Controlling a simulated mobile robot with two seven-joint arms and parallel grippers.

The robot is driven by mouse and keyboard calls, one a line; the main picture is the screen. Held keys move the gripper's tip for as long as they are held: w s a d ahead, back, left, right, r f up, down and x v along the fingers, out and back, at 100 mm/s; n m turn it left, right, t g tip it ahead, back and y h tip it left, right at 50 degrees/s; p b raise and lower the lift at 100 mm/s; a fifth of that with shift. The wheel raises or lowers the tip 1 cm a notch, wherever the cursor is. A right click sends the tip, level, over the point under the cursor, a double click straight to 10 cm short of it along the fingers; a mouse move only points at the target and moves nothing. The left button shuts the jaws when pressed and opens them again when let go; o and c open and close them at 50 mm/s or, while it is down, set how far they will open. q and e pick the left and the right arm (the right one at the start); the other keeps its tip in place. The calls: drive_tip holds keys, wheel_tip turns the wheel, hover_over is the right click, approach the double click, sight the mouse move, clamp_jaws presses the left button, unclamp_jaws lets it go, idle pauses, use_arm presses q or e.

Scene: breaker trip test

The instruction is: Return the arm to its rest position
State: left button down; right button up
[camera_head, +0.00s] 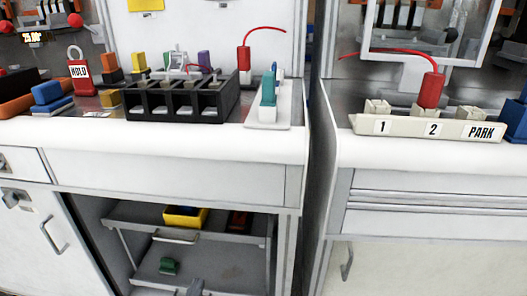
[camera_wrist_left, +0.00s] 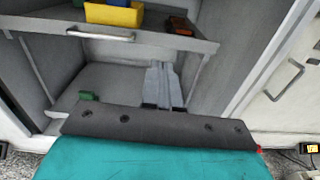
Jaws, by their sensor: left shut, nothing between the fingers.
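My left gripper (camera_head: 196,287) shows only as a grey tip at the bottom edge of the head view, in front of the open lower cabinet. In the left wrist view its grey fingers (camera_wrist_left: 160,68) are together, shut and empty, pointing into the cabinet below the upper shelf. The dark wrist plate (camera_wrist_left: 160,128) and my teal arm part fill the bottom of that view. The rest of my left arm is out of the head view. My right gripper is in neither view.
The cabinet holds a yellow bin (camera_head: 185,216) on its upper shelf (camera_head: 130,216) and a green block (camera_head: 168,266) lower down. A black rack (camera_head: 180,103) stands on the left counter (camera_head: 180,140). A "1, 2, PARK" holder (camera_head: 408,127) stands on the right counter.

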use_arm(q)
drive_tip(key=s+d+r+m+g+h, duration=0.1)
drive_tip(key=s+d+m+g+h, duration=0.25)
drive_tip(key=m, duration=1.15)
drive_tip(key=s+d+r+m+g+h, duration=0.15)
drive_tip(key=s+d+m, duration=0.25)
drive_tip(key=m, duration=1.1)
drive_tip(key=s+a+f+m+g+y, duration=0.1)
drive_tip(key=s+a+m+g+y, duration=0.2)
drive_tip(key=m, duration=0.5)
drive_tip(key=s+a+r+y+p, duration=0.1)
drive_tip(key=a+r+p, duration=0.3)
drive_tip(key=r+p, duration=0.9)
drive_tip(key=p, duration=0.7)
drive_tip(key=shift+a+r+t+p, duration=0.2)
drive_tip(key=shift+r+t+p, duration=0.15)
drive_tip(key=shift+t+p, duration=0.05)
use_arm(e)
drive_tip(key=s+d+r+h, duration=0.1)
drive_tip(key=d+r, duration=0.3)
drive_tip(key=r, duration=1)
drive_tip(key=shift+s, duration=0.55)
use_arm(q)
drive_tip(key=shift+s, duration=0.1)
